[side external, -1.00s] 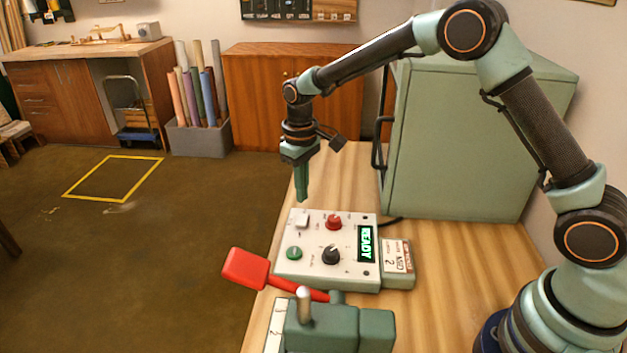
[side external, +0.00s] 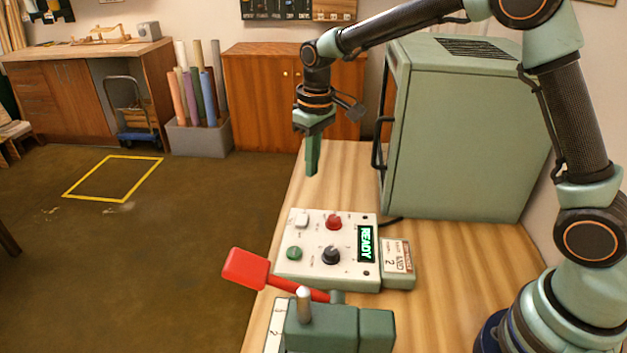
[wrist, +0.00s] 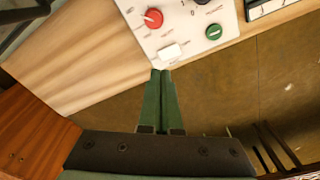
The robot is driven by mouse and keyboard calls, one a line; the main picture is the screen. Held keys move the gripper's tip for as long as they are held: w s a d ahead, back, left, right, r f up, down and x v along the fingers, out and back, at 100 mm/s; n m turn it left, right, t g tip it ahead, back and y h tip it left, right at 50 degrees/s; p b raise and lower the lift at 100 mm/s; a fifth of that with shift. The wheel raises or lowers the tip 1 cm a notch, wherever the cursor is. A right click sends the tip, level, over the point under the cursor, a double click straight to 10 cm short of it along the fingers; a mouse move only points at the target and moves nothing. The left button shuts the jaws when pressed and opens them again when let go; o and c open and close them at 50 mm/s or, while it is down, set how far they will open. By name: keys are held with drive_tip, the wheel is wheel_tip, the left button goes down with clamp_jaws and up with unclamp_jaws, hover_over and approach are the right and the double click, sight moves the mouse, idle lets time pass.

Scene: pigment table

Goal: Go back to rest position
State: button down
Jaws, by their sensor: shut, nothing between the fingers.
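My gripper (side external: 312,174) hangs pointing down above the far part of the wooden table (side external: 345,180), shut and empty. In the wrist view its green fingers (wrist: 160,75) lie together. It is apart from the white control panel (side external: 313,262), which shows a white switch, a red knob (side external: 334,222), a green button (side external: 294,253), a black dial (side external: 331,255) and a display reading READY (side external: 367,244). In the wrist view the panel (wrist: 185,22) lies beyond the fingertips.
A green cabinet (side external: 460,140) with a dark handle stands right of my gripper. A red-handled lever (side external: 245,268) on a green block (side external: 335,328) sits at the table's near end, sticking out over the left edge. The table around the gripper is clear.

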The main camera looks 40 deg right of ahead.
drive_tip(key=s+d+r+m+t, duration=0.15)
drive_tip(key=s+d+r, duration=0.25)
drive_tip(key=s+r, duration=0.45)
drive_tip(key=s+d+m+t, duration=0.1)
drive_tip(key=s+d+t, duration=0.1)
drive_tip(key=s, duration=0.8)
drive_tip(key=shift+s+d+r+t, duration=0.3)
drive_tip(key=shift+d+t, duration=0.1)
drive_tip(key=shift+t, duration=0.25)
